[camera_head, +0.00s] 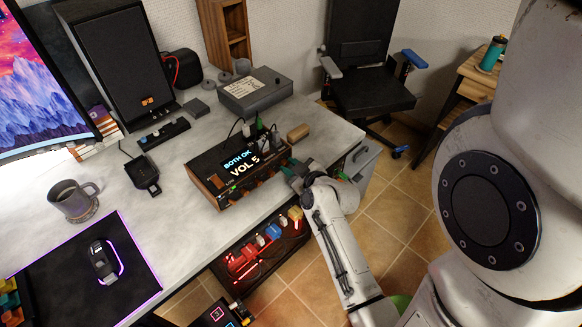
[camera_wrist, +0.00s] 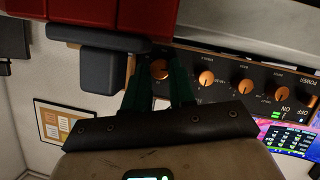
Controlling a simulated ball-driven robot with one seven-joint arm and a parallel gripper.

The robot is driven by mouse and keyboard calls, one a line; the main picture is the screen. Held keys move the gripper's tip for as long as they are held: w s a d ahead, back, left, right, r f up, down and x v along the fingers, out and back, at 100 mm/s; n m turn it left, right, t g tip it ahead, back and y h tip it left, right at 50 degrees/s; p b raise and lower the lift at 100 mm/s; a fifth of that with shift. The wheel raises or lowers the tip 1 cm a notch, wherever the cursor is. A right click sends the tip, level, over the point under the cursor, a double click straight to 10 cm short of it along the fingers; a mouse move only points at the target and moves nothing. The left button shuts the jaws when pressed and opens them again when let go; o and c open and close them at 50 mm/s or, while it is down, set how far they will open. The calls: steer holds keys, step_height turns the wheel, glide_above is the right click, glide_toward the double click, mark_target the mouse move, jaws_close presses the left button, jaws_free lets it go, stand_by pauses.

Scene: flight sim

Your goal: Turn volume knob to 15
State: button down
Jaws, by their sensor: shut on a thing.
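The amplifier-like box (camera_head: 202,182) with wooden sides stands near the desk's front edge in the head view. Its lit display (camera_head: 240,162) reads "BOTH OK" and "VOL 5". In the wrist view its dark panel (camera_wrist: 225,78) appears upside down, with a row of copper-coloured knobs (camera_wrist: 206,78). My gripper (camera_head: 290,170) is at the right end of the box's front. In the wrist view my gripper's dark green fingers (camera_wrist: 158,80) are on either side of the end knob (camera_wrist: 159,69) and shut on it. The knob's label is hidden.
Cables and plugs (camera_head: 262,132) stand on top of the box. A wooden cylinder (camera_head: 298,132) lies behind my gripper. A grey device (camera_head: 255,92), a mug (camera_head: 73,201) and a mouse (camera_head: 104,262) are on the desk. A tool rack (camera_head: 262,258) is below the front edge.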

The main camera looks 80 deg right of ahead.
steer(key=shift+s+d+m+t+y+b, duration=0.15)
steer(key=shift+m+t+y+b, duration=0.3)
steer(key=shift+m+y, duration=0.7)
steer(key=shift+m+h, duration=0.25)
steer(key=c, duration=0.9)
jaws_free()
steer(key=shift+c, duration=0.2)
steer(key=shift+s, duration=0.1)
steer(key=b+v, duration=0.1)
steer(key=v, duration=0.9)
steer(key=shift+s+r, duration=0.15)
steer(key=shift+s, duration=0.05)
